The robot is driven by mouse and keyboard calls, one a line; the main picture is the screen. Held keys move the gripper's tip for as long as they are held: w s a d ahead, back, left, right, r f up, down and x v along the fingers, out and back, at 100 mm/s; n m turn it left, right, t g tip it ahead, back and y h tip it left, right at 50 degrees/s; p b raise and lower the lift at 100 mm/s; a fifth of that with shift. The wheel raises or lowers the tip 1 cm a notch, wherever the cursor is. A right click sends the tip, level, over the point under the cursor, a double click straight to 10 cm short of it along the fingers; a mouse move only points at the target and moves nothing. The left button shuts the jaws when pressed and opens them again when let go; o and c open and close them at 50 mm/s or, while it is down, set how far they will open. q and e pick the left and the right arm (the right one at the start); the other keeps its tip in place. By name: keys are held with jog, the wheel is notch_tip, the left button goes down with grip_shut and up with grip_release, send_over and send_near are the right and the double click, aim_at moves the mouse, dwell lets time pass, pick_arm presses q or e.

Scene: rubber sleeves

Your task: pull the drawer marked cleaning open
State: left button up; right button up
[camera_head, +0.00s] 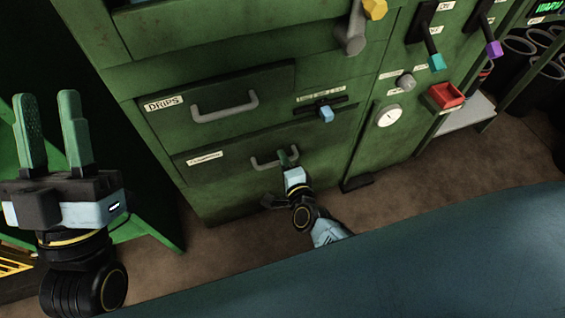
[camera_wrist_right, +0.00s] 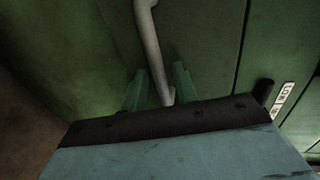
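The lower drawer of the green cabinet has a small white label (camera_head: 205,158) that is too blurred to read surely. Its grey bar handle (camera_head: 266,163) shows in the head view, and the drawer front looks flush with the cabinet. My right gripper (camera_head: 288,158) is at the right part of this handle. In the right wrist view, the handle (camera_wrist_right: 150,45) runs down between the two green fingers of my right gripper (camera_wrist_right: 160,88). The fingers stand apart, with a gap beside the bar. My left gripper (camera_head: 52,130) is open and empty, raised at the left.
Above is a drawer labelled DRIPS (camera_head: 164,103) with its own handle (camera_head: 225,108). A blue-knobbed slider (camera_head: 326,114), a gauge (camera_head: 388,117) and a red tray (camera_head: 446,95) are to the right. A blue surface (camera_head: 430,265) fills the front. Brown floor lies between.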

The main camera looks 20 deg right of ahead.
pick_arm(q)
jog(key=shift+s+r+t, duration=0.1)
jog(key=shift+s+t, duration=0.15)
jog(key=shift+t, duration=0.05)
pick_arm(e)
jog(key=shift+w, duration=0.45)
grip_shut()
jog(key=shift+s, duration=0.1)
